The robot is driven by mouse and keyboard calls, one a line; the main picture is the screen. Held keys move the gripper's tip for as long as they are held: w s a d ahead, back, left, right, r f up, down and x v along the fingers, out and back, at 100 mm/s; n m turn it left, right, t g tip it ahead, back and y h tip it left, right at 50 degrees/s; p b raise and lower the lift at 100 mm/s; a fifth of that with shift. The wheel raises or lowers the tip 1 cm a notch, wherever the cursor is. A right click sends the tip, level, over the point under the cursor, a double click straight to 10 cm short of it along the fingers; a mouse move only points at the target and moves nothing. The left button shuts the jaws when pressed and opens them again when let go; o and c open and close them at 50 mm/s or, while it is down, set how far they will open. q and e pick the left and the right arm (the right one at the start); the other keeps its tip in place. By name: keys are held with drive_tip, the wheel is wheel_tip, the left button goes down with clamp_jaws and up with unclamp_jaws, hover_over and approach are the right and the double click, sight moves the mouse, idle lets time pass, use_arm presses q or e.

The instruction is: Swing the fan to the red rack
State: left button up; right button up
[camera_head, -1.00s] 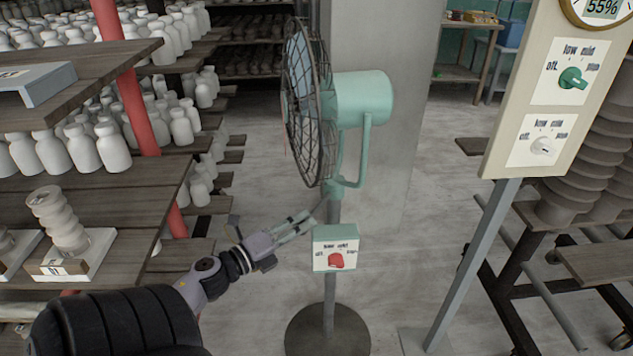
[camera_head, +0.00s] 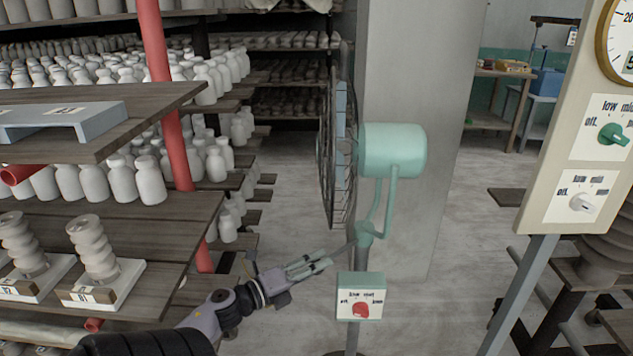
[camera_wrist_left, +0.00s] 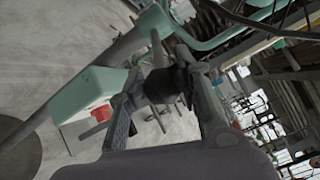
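The fan has a mint-green motor housing (camera_head: 393,150) and a dark wire cage (camera_head: 338,150), seen almost edge-on and facing left toward the shelves. A thin grey rod runs from its neck to my left gripper (camera_head: 318,262). In the left wrist view, the fingers of my left gripper (camera_wrist_left: 165,92) close on both sides of a dark grip (camera_wrist_left: 168,80) at the end of this rod. The rack with red posts (camera_head: 178,150) stands left of the fan, loaded with white bottles. My right gripper is not in view.
A green switch box with a red knob (camera_head: 361,310) sits on the fan's pole. A cream control panel (camera_head: 575,150) stands at the right. Plank shelves (camera_head: 120,205) with ribbed pieces lie close left of my arm. A grey column (camera_head: 420,70) rises behind the fan.

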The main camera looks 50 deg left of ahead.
use_arm(q)
drive_tip(key=o, duration=0.4)
drive_tip(key=shift+c, duration=0.2)
drive_tip(key=shift+d, duration=0.1)
drive_tip(key=s, duration=0.7)
drive_tip(key=shift+s+a, duration=0.2)
drive_tip(key=shift+a, duration=0.1)
drive_tip(key=shift+f, duration=0.1)
